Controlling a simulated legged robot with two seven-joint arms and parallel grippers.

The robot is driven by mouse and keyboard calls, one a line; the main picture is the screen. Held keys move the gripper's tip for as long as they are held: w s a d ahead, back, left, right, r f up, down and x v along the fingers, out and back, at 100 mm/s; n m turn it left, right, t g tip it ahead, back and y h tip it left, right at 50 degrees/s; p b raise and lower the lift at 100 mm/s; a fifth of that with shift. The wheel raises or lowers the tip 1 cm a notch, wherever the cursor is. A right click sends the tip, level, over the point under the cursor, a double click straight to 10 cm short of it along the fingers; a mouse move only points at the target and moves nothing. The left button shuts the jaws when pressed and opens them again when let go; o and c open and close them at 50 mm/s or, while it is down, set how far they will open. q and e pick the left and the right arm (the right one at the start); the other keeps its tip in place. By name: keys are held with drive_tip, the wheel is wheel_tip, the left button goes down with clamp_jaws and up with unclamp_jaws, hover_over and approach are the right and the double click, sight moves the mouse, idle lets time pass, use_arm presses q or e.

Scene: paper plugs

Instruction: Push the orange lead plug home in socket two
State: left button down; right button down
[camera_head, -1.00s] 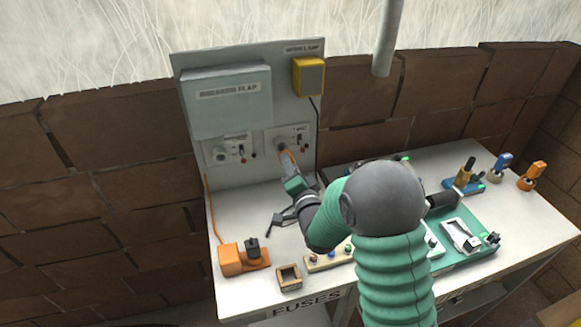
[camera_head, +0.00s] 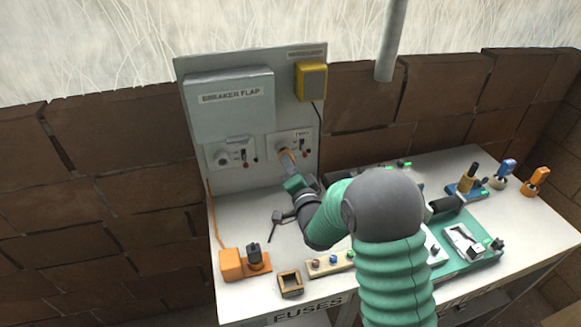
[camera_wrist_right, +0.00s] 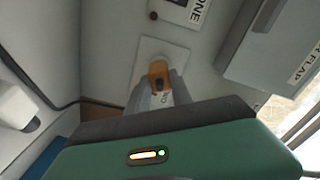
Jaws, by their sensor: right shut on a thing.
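The orange lead plug (camera_head: 287,155) is at the right-hand socket plate (camera_head: 303,136) on the upright grey panel. My right gripper (camera_head: 289,166) is shut on the plug, reaching up to it from below right. In the right wrist view the orange plug (camera_wrist_right: 158,70) shows between the two grey fingers of my right gripper (camera_wrist_right: 160,88), in front of the pale socket plate (camera_wrist_right: 178,60). The plug's front meets the plate area, but I cannot tell how deep it sits. The fingers and plug hide the socket hole. My left gripper is not in view.
The left-hand socket plate (camera_head: 219,156) is close by. The breaker flap (camera_head: 230,105) sits above it, with a yellow box (camera_head: 310,80) at right. On the bench are an orange block (camera_head: 231,265), a small wooden box (camera_head: 290,284) and a green tray (camera_head: 485,255).

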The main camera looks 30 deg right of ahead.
drive_tip(key=shift+w, duration=0.2)
drive_tip(key=c, duration=1.1)
unclamp_jaws()
drive_tip(key=shift+o, duration=0.2)
drive_tip(key=shift+s, duration=0.1)
drive_tip(key=s, duration=0.2)
drive_tip(key=s+a, duration=0.1)
drive_tip(key=s, duration=0.2)
drive_tip(key=shift+s+b, duration=0.15)
drive_tip(key=shift+b, duration=0.2)
drive_tip(key=shift+f, duration=0.1)
